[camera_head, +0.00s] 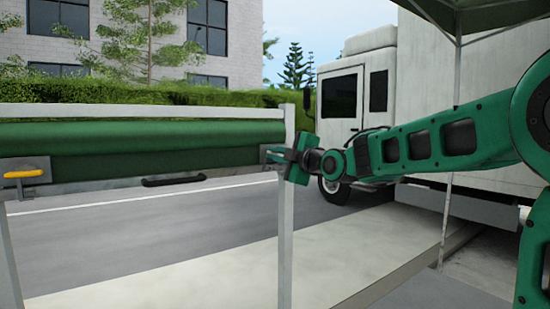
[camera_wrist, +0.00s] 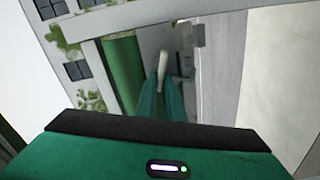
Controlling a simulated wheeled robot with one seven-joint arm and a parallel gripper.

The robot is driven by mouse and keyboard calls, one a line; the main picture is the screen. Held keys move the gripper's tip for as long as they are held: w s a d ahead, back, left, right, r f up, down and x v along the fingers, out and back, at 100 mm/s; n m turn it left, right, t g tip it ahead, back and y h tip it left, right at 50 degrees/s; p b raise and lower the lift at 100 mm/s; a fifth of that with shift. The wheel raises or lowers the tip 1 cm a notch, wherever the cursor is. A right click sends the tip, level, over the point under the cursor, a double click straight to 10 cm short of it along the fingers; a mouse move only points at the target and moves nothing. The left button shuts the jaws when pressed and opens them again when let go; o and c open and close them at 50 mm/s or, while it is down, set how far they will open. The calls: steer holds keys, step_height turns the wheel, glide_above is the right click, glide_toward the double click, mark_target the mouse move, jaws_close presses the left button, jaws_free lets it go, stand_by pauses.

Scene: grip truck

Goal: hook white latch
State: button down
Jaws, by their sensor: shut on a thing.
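My gripper (camera_head: 268,154) is at the right end of a green rolled tarp (camera_head: 140,135) that hangs in a white frame. In the wrist view, its two green fingers (camera_wrist: 163,84) are closed on the white latch (camera_wrist: 163,62), a slim pale bar sticking up between them. In the head view, the latch is too small or too hidden by the gripper to make out. A grey metal bracket (camera_wrist: 197,34) shows just right of the latch in the wrist view; I cannot tell whether the two touch.
A yellow handle (camera_head: 23,173) sits on a grey plate at the tarp's left end. A black handle (camera_head: 173,180) is on the lower rail. The white frame post (camera_head: 286,240) stands just below my gripper. A white truck (camera_head: 358,100) is parked behind my arm.

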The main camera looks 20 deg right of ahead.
steer(key=shift+a+f+n, duration=0.1)
steer(key=shift+f+n, duration=0.15)
steer(key=shift+n, duration=0.7)
steer(key=shift+f+n, duration=0.25)
steer(key=shift+n, duration=0.7)
steer(key=shift+f, duration=0.1)
steer(key=c, duration=1.9)
jaws_free()
steer(key=shift+o, duration=0.2)
steer(key=shift+r, duration=0.2)
steer(key=v, duration=1)
steer(key=shift+s, duration=0.35)
steer(key=shift+f, duration=0.1)
